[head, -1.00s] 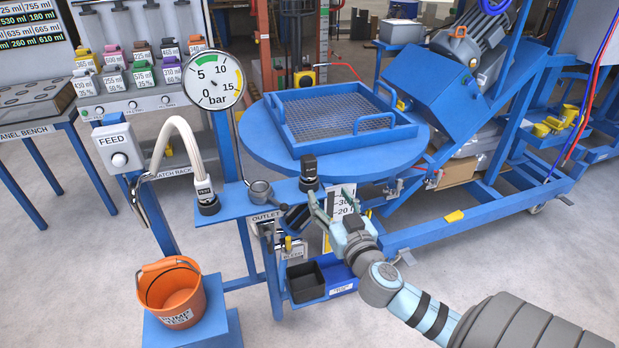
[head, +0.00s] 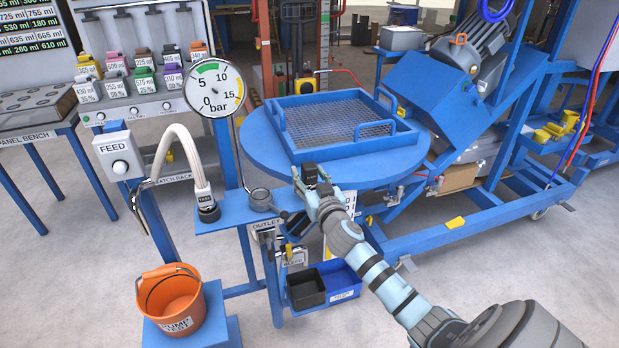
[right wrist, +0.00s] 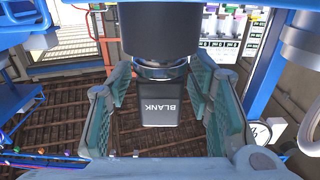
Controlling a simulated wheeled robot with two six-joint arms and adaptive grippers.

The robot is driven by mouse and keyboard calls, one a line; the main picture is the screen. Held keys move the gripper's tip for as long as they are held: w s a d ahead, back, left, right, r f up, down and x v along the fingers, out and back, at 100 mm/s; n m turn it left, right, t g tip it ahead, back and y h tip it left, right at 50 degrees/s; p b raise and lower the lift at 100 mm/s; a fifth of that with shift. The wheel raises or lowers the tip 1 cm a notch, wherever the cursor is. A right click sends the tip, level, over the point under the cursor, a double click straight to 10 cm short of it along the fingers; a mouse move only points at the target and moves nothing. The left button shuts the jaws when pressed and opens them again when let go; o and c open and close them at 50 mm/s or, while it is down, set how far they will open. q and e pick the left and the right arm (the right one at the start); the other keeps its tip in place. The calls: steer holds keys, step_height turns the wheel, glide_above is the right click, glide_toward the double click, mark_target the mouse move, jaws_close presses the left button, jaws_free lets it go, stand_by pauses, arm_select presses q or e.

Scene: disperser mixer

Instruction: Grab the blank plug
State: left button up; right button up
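The blank plug (head: 310,173) is a black block-shaped cap standing upright at the right end of the blue shelf. In the right wrist view its face, marked BLANK (right wrist: 170,108), shows with a silver ring and a wide black cylinder beyond it. My right gripper (head: 312,192) is at the plug. In the right wrist view its teal fingers (right wrist: 165,100) stand apart on either side of the plug. A gap shows on the left; contact on the right is unclear. My left gripper is not in view.
A pressure gauge (head: 214,88) rises behind. A round blue table (head: 265,150) with a mesh tray is close behind the plug. An orange bucket (head: 170,295) stands lower left.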

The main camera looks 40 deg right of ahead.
jaws_close()
